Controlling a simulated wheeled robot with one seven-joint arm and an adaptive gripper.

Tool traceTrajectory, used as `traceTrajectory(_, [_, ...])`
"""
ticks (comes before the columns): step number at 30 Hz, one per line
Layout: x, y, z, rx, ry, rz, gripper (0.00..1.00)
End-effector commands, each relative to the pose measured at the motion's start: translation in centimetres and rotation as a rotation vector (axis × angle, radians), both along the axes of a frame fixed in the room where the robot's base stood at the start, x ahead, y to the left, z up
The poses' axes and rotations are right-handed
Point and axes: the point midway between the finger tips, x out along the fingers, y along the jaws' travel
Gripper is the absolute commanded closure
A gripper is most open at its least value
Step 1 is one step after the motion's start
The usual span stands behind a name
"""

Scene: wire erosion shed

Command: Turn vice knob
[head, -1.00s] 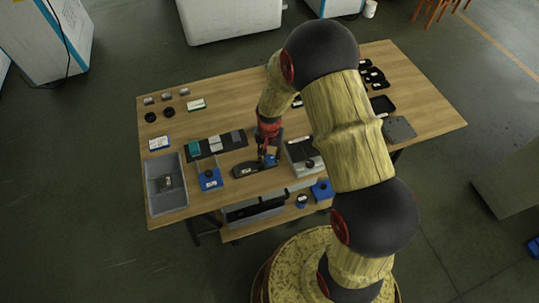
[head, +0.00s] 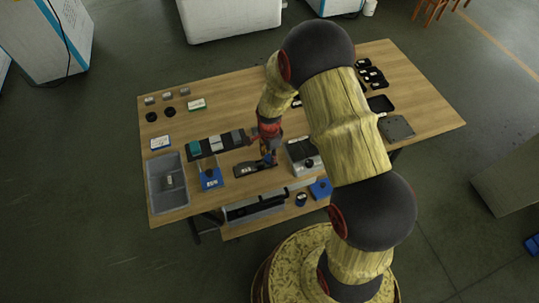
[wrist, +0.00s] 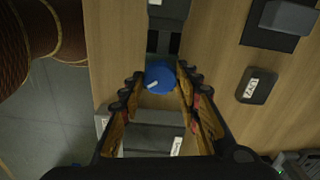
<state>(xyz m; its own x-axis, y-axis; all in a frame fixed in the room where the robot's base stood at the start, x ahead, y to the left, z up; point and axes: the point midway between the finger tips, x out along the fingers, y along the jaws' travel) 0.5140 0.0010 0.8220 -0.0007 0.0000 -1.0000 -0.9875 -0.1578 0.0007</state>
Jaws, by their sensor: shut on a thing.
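A round blue knob (wrist: 160,77) with a white mark pointing to the lower left sits between my two fingertips in the wrist view. My gripper (wrist: 158,82) is shut on it, with a finger on each side. Dark and grey parts (wrist: 164,42) lie just above the knob in that view, and a grey block (wrist: 150,137) lies below it, partly behind the fingers. In the head view, my gripper (head: 268,158) is low over the middle of the table beside a dark labelled piece (head: 252,168). The knob cannot be made out there.
The wooden table (head: 235,108) holds a grey bin (head: 158,203) at left and a grey device (head: 302,155) just right of my gripper. A black labelled block (wrist: 259,85) stands right of the fingers in the wrist view. Bare wood shows at the back middle.

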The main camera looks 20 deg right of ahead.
Motion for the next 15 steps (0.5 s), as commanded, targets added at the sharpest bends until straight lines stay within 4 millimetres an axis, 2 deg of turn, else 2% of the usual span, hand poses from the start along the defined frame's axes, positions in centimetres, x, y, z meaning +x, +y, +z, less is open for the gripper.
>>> traceTrajectory(6, [0.11,0.02,0.08,0.0,-0.002,-0.084,0.93])
traceTrajectory(15, [0.12,0.02,0.07,0.0,-0.003,-0.122,0.93])
